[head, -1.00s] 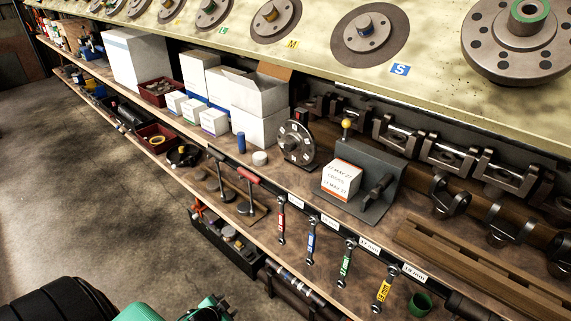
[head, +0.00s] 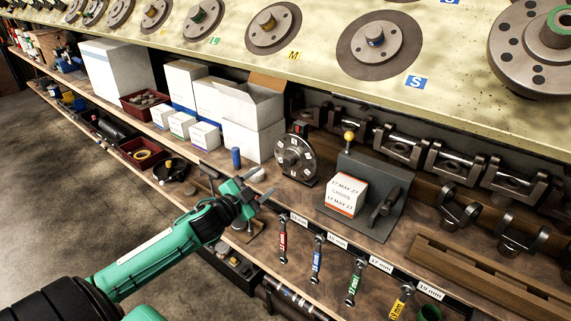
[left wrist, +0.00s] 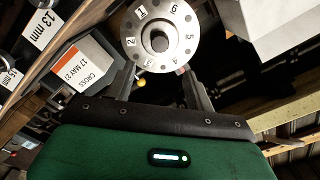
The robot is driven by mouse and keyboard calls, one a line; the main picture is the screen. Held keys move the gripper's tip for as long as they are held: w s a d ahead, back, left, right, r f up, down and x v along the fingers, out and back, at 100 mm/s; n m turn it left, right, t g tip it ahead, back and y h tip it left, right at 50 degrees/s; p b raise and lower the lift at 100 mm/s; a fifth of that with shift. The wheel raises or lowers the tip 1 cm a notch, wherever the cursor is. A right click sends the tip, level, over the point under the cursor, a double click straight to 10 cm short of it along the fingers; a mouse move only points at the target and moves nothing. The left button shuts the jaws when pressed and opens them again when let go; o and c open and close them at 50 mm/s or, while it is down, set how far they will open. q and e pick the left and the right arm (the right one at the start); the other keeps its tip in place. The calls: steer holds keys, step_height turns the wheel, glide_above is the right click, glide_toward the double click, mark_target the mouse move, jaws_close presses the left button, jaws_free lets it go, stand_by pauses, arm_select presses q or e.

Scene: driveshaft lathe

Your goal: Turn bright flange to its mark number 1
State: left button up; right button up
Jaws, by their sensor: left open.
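The bright flange (head: 296,158) stands upright on a dark stand on the bench, left of the grey bracket. My right gripper is not in view.
A grey bracket (head: 381,205) with a yellow knob (head: 349,137) and a white-orange box (head: 346,194) stand right of the flange. White cartons (head: 254,137) stand at left. Spanners (head: 318,259) hang along the bench's front edge. A panel with round flanges overhangs the back.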

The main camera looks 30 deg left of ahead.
mark_target(287, 163)
arm_select(q)
steer(key=w, duration=0.3)
steer(key=w+p, duration=0.1)
steer(key=w, duration=0.2)
steer(key=w+p, duration=0.1)
steer(key=w, duration=0.3)
steer(key=shift+d, duration=0.4)
steer(key=shift+w+d, duration=0.1)
steer(key=shift+w, duration=0.55)
jaws_close()
